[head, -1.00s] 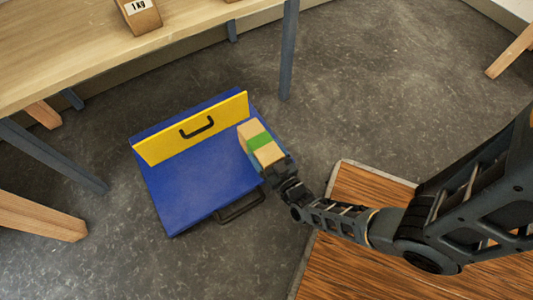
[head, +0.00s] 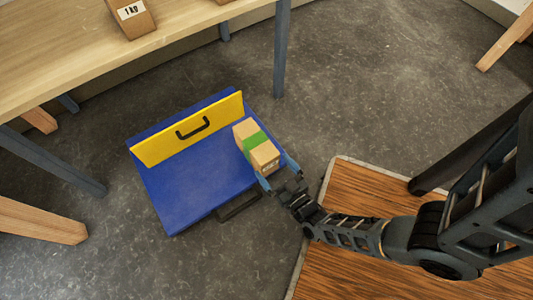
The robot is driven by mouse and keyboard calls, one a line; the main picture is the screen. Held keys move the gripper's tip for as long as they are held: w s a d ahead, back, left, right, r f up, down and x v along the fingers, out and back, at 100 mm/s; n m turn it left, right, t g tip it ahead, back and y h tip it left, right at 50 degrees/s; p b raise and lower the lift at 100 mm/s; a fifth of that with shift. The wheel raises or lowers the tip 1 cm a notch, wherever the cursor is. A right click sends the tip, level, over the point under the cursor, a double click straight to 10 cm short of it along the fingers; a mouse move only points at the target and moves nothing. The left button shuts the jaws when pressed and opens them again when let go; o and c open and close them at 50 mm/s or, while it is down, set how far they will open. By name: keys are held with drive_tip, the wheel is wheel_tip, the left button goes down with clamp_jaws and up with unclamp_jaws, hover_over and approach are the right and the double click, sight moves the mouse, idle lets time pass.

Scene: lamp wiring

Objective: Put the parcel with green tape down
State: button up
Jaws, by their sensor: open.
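The parcel with green tape (head: 257,145) is a tan box with a green band around its middle. It rests on the right part of the blue platform (head: 195,190), close to its right edge. My gripper (head: 278,172) is open, with its two blue-grey fingers apart at the near end of the parcel. I cannot tell whether a finger still touches the box.
A yellow upright panel (head: 190,130) with a black handle stands across the blue platform. A black bar (head: 238,206) lies at its near edge. A wooden table (head: 90,45) with a "1 kg" parcel (head: 131,16) is behind.

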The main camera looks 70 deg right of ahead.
drive_tip(key=s+a+r+n+y, duration=0.2)
drive_tip(key=s+a+r+y, duration=0.1)
drive_tip(key=r, duration=0.9)
drive_tip(key=s+a+r+n+y, duration=0.2)
drive_tip(key=s+a+r+y, duration=0.1)
drive_tip(key=r, duration=1)
drive_tip(key=s+a+r+n+y, duration=0.2)
drive_tip(key=s+a+r+y, duration=0.2)
drive_tip(key=r, duration=0.8)
drive_tip(key=a, duration=0.2)
drive_tip(key=shift+s+a+r+n, duration=0.25)
drive_tip(key=shift+s+a+n, duration=0.1)
drive_tip(key=shift+a+n, duration=0.05)
